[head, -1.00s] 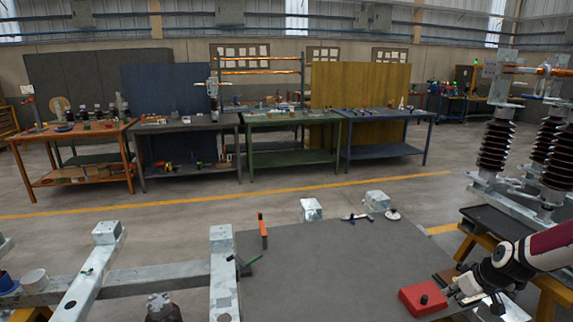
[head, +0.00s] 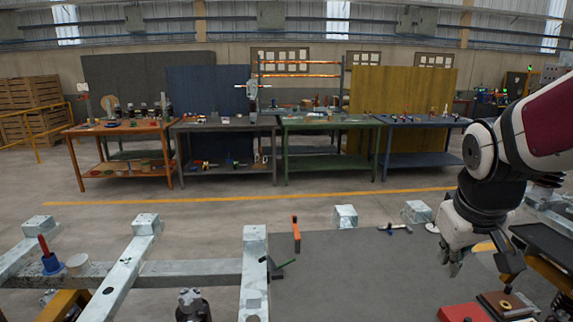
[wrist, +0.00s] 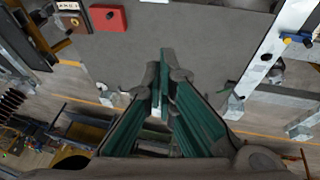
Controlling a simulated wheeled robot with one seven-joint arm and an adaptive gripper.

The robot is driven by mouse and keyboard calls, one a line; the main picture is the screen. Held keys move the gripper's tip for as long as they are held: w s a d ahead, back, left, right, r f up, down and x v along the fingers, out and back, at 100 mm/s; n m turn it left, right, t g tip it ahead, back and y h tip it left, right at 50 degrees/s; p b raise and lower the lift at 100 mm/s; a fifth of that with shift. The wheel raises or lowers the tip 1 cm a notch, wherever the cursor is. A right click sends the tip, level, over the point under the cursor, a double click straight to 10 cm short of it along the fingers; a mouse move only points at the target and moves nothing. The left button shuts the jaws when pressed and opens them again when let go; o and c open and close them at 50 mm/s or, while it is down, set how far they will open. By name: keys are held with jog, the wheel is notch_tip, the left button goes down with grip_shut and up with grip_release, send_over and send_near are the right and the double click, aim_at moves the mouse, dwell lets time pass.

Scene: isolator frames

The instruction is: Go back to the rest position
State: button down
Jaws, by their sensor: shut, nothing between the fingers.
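My gripper (head: 452,262) is at the right in the head view, held above the right part of the grey tabletop (head: 350,265). It is shut, with nothing between its fingers. In the wrist view my gripper (wrist: 160,75) shows its two green-padded fingers close together at the tips. A red box (head: 465,313) lies below it at the picture's lower edge; the red box also shows in the wrist view (wrist: 107,18), clear of the fingers. My arm hides part of the right side.
A brown block with a round fitting (head: 505,304) lies beside the red box. Galvanised beams (head: 125,255) stand at the left. Workbenches (head: 330,122) line the back, beyond open floor.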

jog(key=s+a+r+m+t+y, duration=0.1)
jog(key=s+a+r+y, duration=0.1)
jog(key=s+a, duration=0.7)
jog(key=s+r, duration=0.1)
jog(key=s, duration=0.2)
jog(key=shift+s+a+r+t+b, duration=0.15)
jog(key=shift+s+r+t+b, duration=0.15)
jog(key=shift+s+r, duration=0.05)
